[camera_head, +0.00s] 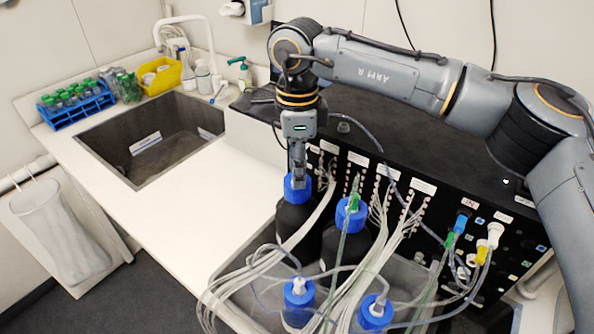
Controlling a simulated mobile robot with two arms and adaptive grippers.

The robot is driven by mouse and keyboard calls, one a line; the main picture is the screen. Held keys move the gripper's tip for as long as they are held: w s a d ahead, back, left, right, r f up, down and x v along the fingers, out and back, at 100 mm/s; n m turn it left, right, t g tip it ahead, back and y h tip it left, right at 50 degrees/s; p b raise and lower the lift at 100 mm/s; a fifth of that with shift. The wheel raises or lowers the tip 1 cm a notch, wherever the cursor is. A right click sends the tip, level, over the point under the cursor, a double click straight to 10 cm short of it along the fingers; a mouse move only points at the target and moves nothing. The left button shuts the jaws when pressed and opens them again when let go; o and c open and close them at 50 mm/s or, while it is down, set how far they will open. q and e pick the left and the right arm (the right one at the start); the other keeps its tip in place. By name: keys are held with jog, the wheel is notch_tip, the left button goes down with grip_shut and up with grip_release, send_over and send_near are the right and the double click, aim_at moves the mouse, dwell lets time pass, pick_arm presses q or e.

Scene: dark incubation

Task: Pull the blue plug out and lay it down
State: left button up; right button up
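A blue plug (460,223) sits in the front of the black panel (515,235) at the right, beside white and yellow connectors (488,242). My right gripper (298,180) points down at the blue cap (297,191) of a dark bottle (294,222), well to the left of that plug. Its fingers are close together at the top of the cap. I cannot tell whether they grip anything there. My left gripper is not in view.
Several blue-capped bottles, such as one at the front (299,292), stand in a grey tray (245,300) amid many loose tubes (300,240). A sink (150,140), blue tube rack (75,108) and yellow bin (162,77) are at left. White counter (190,200) is clear.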

dwell(0.3)
grip_shut()
jog(key=shift+r, duration=0.15)
jog(key=shift+r+p, duration=1.65)
jog(key=shift+r, duration=1.25)
